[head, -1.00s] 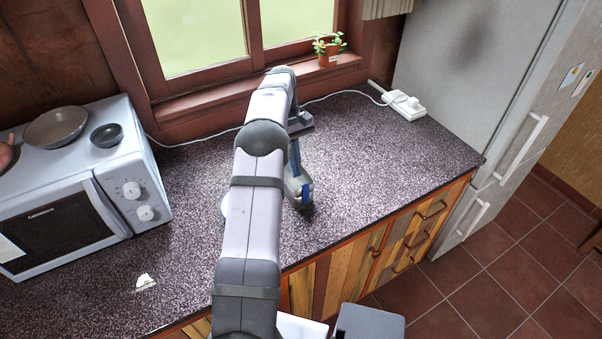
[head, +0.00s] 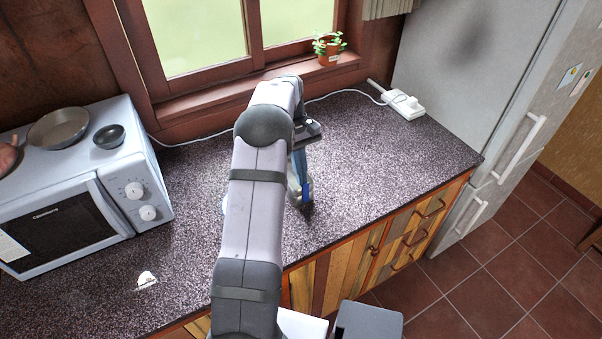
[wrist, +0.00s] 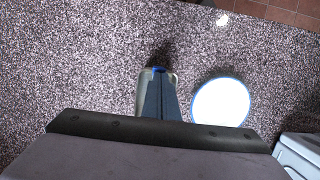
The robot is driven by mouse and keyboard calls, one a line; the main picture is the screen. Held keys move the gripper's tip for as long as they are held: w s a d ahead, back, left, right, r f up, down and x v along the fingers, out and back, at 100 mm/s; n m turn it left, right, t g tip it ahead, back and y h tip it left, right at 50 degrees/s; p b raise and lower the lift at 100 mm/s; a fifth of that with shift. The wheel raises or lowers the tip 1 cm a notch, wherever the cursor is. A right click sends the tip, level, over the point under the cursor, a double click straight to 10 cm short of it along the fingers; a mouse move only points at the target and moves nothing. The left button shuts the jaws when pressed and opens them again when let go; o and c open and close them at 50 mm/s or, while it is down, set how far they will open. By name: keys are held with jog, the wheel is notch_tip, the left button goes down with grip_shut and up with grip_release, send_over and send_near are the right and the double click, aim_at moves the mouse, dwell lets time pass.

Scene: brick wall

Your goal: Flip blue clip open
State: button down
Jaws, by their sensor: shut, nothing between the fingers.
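A small pale, see-through-looking item with a blue clip (head: 307,191) stands on the counter, mostly hidden behind my arm and gripper. In the wrist view its blue part (wrist: 159,70) shows just past my fingertips, and its pale sides show on both sides of the fingers. My gripper (head: 300,171) is shut and empty, pointing down right at this item. The fingers (wrist: 157,88) overlap it in the wrist view; I cannot tell whether they touch the clip or whether it is open.
A white disc with a blue rim (wrist: 221,103) lies beside the item. A power strip (head: 402,104) lies at the back right, near the fridge (head: 470,80). The counter (head: 370,160) is clear to the right.

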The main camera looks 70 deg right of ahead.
jog(key=shift+s+a+t+h+b, duration=0.3)
jog(key=shift+t+h+b, duration=0.1)
jog(key=shift+b, duration=0.4)
jog(key=s+a+b, duration=0.1)
jog(key=b, duration=0.1)
jog(key=s+a+t+h+b, duration=0.1)
jog(key=b, duration=0.1)
jog(key=s+a+t+h+b, duration=0.1)
jog(key=s+a+b, duration=0.1)
jog(key=b, duration=0.1)
jog(key=shift+a+f, duration=0.1)
jog(key=shift+f, duration=0.3)
jog(key=shift+w, duration=0.15)
jog(key=shift+w+d+f+p, duration=0.15)
jog(key=shift+w+d+p, duration=0.2)
jog(key=shift+d, duration=0.2)
